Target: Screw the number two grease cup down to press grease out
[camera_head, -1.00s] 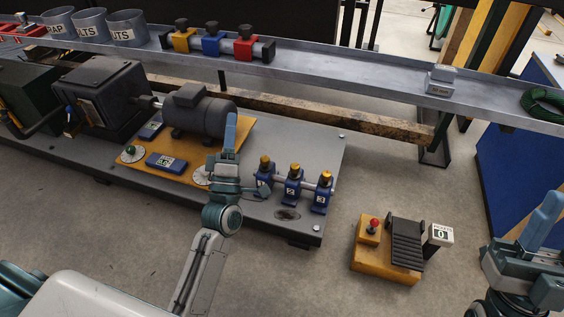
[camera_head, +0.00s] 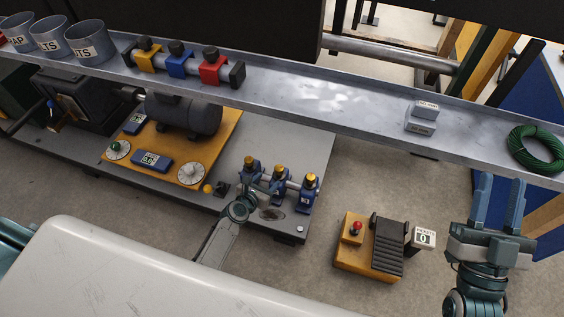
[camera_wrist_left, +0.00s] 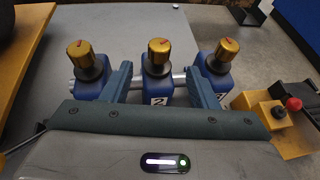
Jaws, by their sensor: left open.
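The number two grease cup has a gold knurled cap with a red mark (camera_wrist_left: 159,52) on a blue block labelled 2 (camera_wrist_left: 158,92). It is the middle one of three in a row; in the head view its cap (camera_head: 277,169) shows beside my left gripper (camera_head: 264,186). In the left wrist view my left gripper (camera_wrist_left: 160,84) is open, its fingers on either side of the number two block, below the cap. I cannot tell whether they touch it. My right gripper (camera_head: 499,203) is open and empty, far to the right.
Neighbouring grease cups stand close on both sides, at left (camera_wrist_left: 86,57) and right (camera_wrist_left: 223,54). A dark motor (camera_head: 185,115) sits on a yellow plate behind left. A yellow pedal box with a red button (camera_head: 357,226) stands right. A long grey shelf (camera_head: 300,100) runs behind.

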